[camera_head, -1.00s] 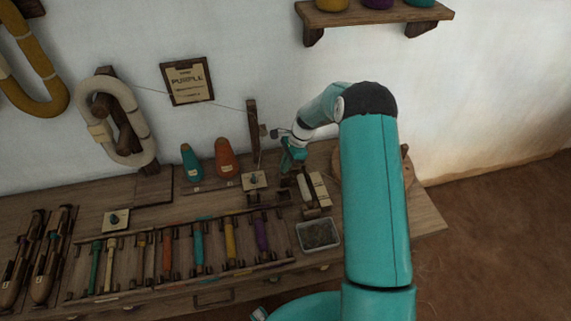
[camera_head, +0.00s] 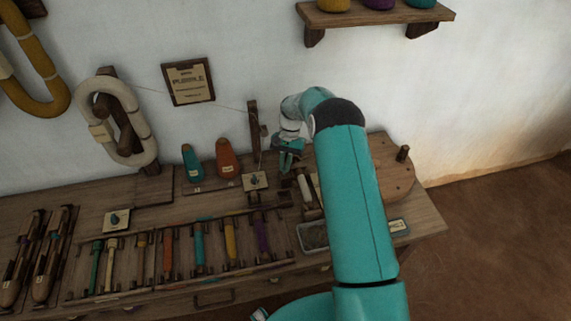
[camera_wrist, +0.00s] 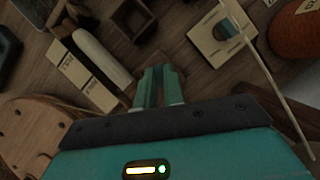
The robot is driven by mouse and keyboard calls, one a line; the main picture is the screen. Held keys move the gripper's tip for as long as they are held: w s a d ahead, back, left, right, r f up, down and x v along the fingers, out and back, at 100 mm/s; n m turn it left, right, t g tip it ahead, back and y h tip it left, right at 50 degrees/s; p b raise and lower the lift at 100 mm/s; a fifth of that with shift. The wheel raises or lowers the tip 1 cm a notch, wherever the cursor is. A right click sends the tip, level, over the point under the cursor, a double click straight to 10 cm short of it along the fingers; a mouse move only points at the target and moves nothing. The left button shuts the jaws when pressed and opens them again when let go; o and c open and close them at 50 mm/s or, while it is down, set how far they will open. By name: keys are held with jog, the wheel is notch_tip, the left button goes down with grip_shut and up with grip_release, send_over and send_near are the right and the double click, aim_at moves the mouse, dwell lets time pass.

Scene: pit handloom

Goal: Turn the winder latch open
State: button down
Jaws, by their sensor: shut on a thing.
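A cream plate with a small blue-teal knob (camera_head: 255,180) lies on the bench near the wall. It also shows at the upper right of the wrist view (camera_wrist: 222,35). A similar plate with a dark knob (camera_head: 117,219) lies further left. I cannot tell from the frames which is the winder latch. My gripper (camera_head: 287,163) is low over the bench, right of the nearer plate. In the wrist view its teal fingers (camera_wrist: 158,80) are close together, apart from that plate. What they hold between them is too small to make out.
A rounded wooden board (camera_head: 392,180) with a peg is at the bench's right end. A pale cylinder (camera_wrist: 100,55) lies left of my fingers. Orange (camera_head: 229,160) and teal (camera_head: 192,163) cones stand left. A thread crosses the wrist view. A grey tray (camera_head: 312,236) is in front.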

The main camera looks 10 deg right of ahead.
jog(key=n+h, duration=0.1)
jog(key=n, duration=0.2)
jog(key=n+h, duration=0.1)
jog(key=n, duration=0.2)
jog(key=shift+w+a+r, duration=0.1)
jog(key=shift+w+a, duration=0.05)
dwell(0.3)
jog(key=c, duration=1.5)
grip_release()
jog(key=v, duration=1.3)
jog(key=shift+w+a+r, duration=0.25)
jog(key=shift+w, duration=0.15)
